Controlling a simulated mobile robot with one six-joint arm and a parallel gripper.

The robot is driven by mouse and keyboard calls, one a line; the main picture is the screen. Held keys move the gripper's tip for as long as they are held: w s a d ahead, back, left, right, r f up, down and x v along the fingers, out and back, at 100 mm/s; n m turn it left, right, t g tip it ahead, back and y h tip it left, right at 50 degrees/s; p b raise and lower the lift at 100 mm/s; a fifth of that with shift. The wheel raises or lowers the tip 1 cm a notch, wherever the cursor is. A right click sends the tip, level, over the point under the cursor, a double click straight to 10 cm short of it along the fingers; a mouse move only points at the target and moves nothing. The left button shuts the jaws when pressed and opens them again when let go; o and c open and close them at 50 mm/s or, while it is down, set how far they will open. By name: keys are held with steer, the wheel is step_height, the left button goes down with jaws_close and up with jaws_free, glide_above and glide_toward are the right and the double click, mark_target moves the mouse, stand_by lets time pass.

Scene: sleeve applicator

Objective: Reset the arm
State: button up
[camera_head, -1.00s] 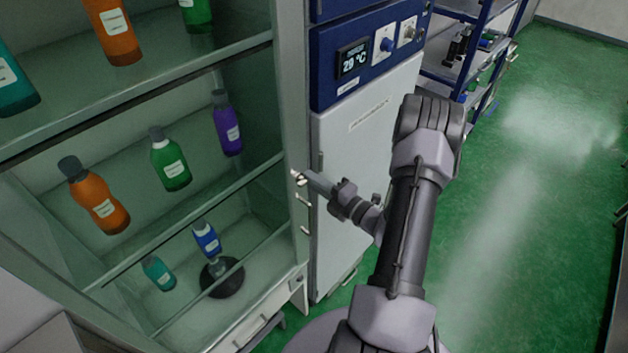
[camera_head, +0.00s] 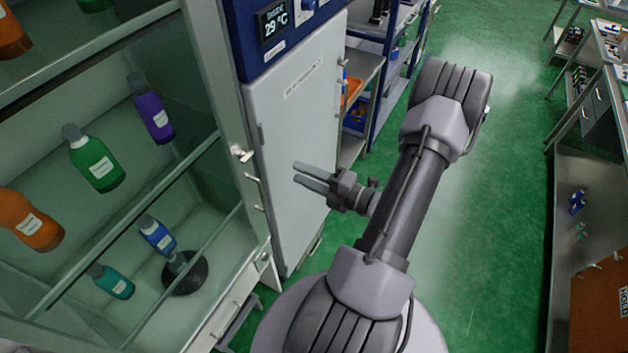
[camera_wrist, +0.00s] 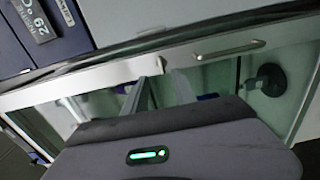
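My gripper (camera_head: 303,176) is in front of the white cabinet door in the head view, right of the glass-fronted cabinet. Its two fingers are apart with a gap between them and nothing in it. In the wrist view the two fingers (camera_wrist: 157,92) point at the glass cabinet's metal frame and handle. My arm (camera_head: 405,190) is bent, with its elbow up, over the green floor.
The glass cabinet (camera_head: 208,90) holds several bottles, among them green (camera_head: 97,164), purple (camera_head: 152,112) and orange (camera_head: 32,221). The white door (camera_head: 297,130) stands beside it. Blue shelving (camera_head: 384,60) is behind. Open floor (camera_head: 497,180) lies right, before a bench (camera_head: 582,180).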

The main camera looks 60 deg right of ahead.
steer(key=s, duration=0.3)
steer(key=shift+s+d, duration=0.1)
